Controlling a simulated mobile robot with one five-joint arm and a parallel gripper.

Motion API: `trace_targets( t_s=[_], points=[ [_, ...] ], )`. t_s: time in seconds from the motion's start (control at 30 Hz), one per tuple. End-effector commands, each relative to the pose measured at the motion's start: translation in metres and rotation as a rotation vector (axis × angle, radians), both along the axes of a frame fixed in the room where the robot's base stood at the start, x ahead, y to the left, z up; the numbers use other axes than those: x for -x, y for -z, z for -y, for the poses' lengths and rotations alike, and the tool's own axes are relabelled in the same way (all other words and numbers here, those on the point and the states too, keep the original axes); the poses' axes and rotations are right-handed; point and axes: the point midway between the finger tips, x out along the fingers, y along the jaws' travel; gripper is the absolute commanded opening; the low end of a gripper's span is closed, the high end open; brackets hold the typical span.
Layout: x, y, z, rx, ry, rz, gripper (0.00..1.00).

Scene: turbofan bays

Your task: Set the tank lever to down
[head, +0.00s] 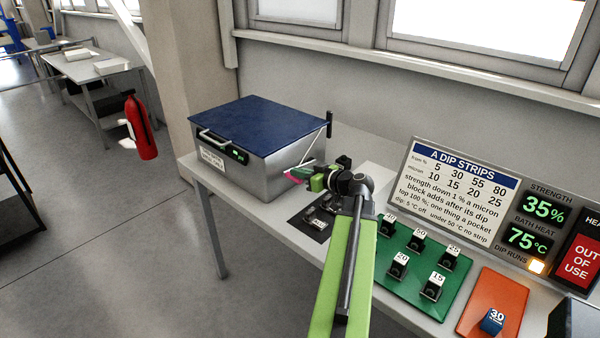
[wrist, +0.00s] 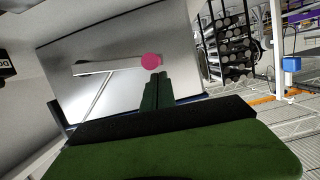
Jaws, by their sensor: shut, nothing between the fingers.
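The tank is a steel box (head: 265,179) with a blue lid (head: 258,124), on the bench at the left; its steel side (wrist: 120,40) also fills much of the wrist view. The tank lever, a pale bar (wrist: 105,67) with a round pink knob (wrist: 151,61), shows against that side. In the head view the pink knob (head: 292,177) shows beside my gripper (head: 304,178). In the wrist view my gripper (wrist: 157,78) is shut and empty, its fingertips just below the knob. I cannot tell whether they touch it. The lever's setting is unclear.
A thin rod (head: 315,146) slants at the tank's right side near a black upright (head: 329,124). A dark mat (head: 305,222) with small blocks, a green tray (head: 404,272) of numbered blocks and an orange mat (head: 490,292) with a blue block (head: 492,321) occupy the bench. A sign panel (head: 455,180) stands behind.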

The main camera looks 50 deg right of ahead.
Motion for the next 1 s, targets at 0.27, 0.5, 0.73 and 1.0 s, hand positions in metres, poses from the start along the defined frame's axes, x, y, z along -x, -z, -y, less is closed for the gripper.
trace_targets(
  t_s=[0.27, 0.5, 0.73, 1.0],
  points=[
    [0.035, -0.047, -0.004, -0.002, 0.007, 0.008, 0.00],
    [0.084, -0.057, -0.007, -0.002, 0.007, 0.008, 0.00],
    [0.098, -0.059, -0.007, -0.002, 0.004, 0.009, 0.00],
    [0.095, -0.059, -0.009, -0.002, 0.000, 0.009, 0.00]
  ],
)
